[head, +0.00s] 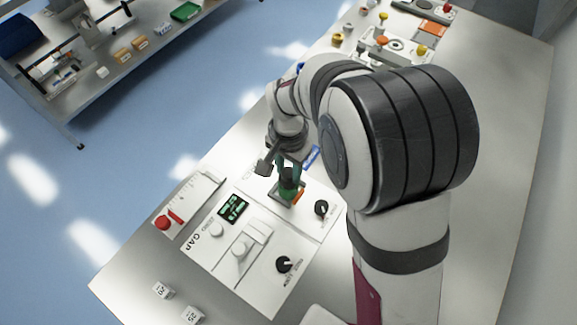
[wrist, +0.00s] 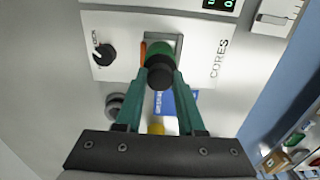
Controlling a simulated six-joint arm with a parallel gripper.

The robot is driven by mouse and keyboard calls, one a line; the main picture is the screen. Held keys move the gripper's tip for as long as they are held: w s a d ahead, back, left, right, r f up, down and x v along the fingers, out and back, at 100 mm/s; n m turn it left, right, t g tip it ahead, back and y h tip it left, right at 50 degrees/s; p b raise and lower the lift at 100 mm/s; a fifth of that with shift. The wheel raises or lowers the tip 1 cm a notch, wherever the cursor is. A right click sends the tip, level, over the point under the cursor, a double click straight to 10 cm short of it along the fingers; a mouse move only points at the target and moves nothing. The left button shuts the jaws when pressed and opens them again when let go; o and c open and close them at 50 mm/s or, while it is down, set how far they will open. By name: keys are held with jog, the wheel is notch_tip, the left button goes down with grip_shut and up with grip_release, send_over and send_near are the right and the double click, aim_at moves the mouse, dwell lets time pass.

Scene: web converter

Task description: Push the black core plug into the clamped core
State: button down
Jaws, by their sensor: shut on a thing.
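My gripper (wrist: 160,80) is shut on the black core plug (wrist: 160,76), which sits between its green fingertips in the wrist view. The green core (wrist: 158,48) stands right beyond the plug, in a grey square clamp (wrist: 178,42) on the panel marked CORES. The plug overlaps the core in this view; I cannot tell how far it is in, if at all. In the head view my gripper (head: 289,172) points down over the green core (head: 288,190), and the plug is too small to make out there.
An orange piece (wrist: 143,52) lies beside the clamp. A black knob (head: 321,208) is on the same panel, and a GAP panel (head: 205,265) with a green display (head: 233,207) adjoins it. A dark round part (wrist: 118,104) and a blue label (wrist: 185,104) lie nearer the wrist.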

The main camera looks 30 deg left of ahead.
jog(key=shift+f, duration=0.9)
jog(key=shift+c, duration=2.2)
grip_release()
notch_tip(320, 180, up, 16)
